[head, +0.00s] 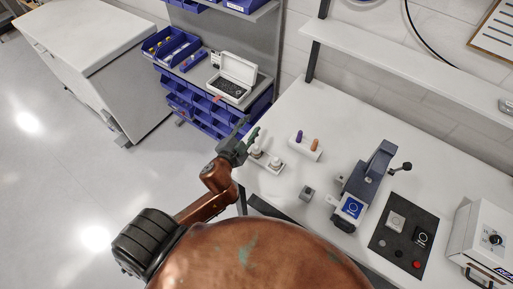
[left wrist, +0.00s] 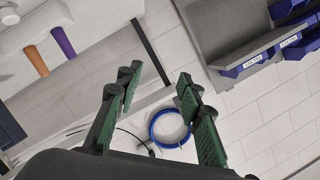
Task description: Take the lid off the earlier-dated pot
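Two small white pots with pale round tops, a left one (head: 257,152) and a right one (head: 276,162), stand side by side on a white holder on the bench in the head view. I can read no dates on them. My left gripper (head: 252,131) is above and just behind the left pot, and partly overlaps it in the picture. The left wrist view shows its green-padded fingers (left wrist: 160,97) wide apart with nothing between them. A pale round thing at that view's top left corner may be a pot. My right gripper is not in view.
A white block with a purple peg (head: 298,137) and an orange peg (head: 316,145) stands right of the pots. A small grey block (head: 307,192), a dark blue press (head: 370,178) and a dark mat (head: 393,257) lie farther right. Blue bins (head: 190,112) stand left.

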